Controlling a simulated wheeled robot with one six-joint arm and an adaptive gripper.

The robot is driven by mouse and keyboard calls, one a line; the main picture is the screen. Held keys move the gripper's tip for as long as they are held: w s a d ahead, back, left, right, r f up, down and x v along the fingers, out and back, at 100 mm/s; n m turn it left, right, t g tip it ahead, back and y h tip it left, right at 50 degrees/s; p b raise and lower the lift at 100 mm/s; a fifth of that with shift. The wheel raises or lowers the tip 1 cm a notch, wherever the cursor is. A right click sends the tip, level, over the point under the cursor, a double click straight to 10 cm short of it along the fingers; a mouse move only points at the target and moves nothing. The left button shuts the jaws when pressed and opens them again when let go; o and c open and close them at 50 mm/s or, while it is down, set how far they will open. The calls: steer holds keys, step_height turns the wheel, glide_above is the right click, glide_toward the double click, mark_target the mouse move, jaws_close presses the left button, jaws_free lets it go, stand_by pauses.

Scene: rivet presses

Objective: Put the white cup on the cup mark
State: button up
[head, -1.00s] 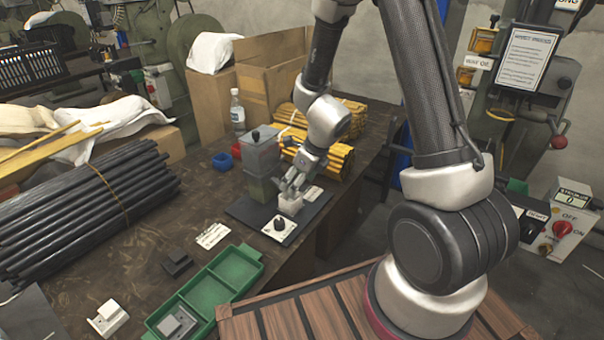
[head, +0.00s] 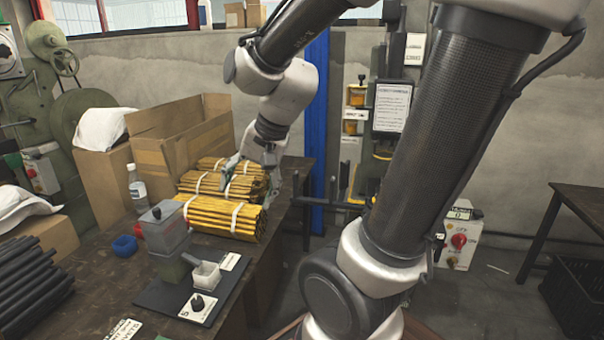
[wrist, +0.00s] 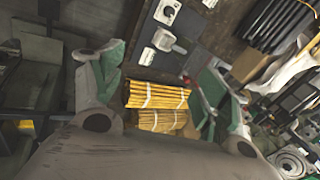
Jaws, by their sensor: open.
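In the wrist view the cup (wrist: 164,40) shows beyond my fingers. A white card with print (head: 230,261) lies right of the cup, and a white plate with a black knob (head: 198,306) lies in front of it. I cannot tell which of these is the cup mark. My gripper (head: 250,172) is open and empty, raised above the yellow bundles, apart from the cup. Its spread fingers also show in the wrist view (wrist: 160,75).
Yellow strapped bundles (head: 222,217) lie behind the base plate. A bottle (head: 137,188), a blue ring (head: 124,245), cardboard boxes (head: 180,146) and dark rods (head: 28,285) share the bench (head: 95,268). A notice and control box stand by the wall at right.

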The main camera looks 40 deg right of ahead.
steer(key=s+d+r+n+h, duration=0.2)
steer(key=s+d+r+n, duration=0.3)
steer(key=s+n, duration=0.4)
steer(key=shift+s+d+h, duration=0.4)
steer(key=shift+s+d, duration=0.25)
steer(key=shift+d, duration=0.2)
stand_by(1.0)
